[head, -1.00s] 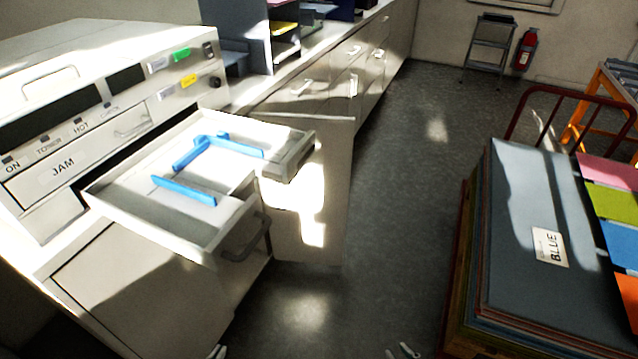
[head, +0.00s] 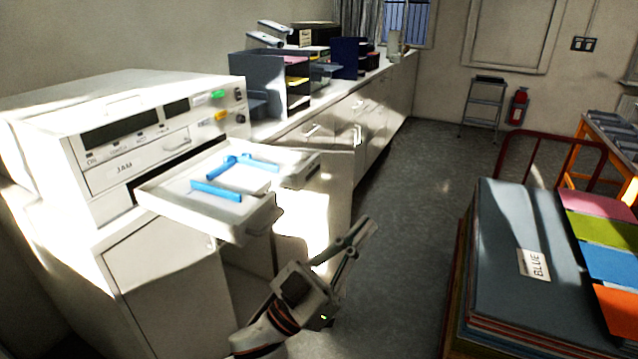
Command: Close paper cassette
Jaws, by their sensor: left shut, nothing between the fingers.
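The paper cassette (head: 188,213) is a white open drawer pulled out from the front of the white copier (head: 95,180). It has blue guides (head: 216,191) inside and a handle on its front face. My left gripper (head: 358,240) is in front of the cassette, to the right of its front face and apart from it in the picture. The gripper is shut and empty, with its fingers pointing up and right. My right gripper is out of view.
A low cabinet (head: 338,135) with sorters runs back along the wall. A stack of large coloured boards (head: 500,230) with a red rail stands at the right. A step ladder (head: 484,105) is at the far wall. The grey floor (head: 410,200) between is clear.

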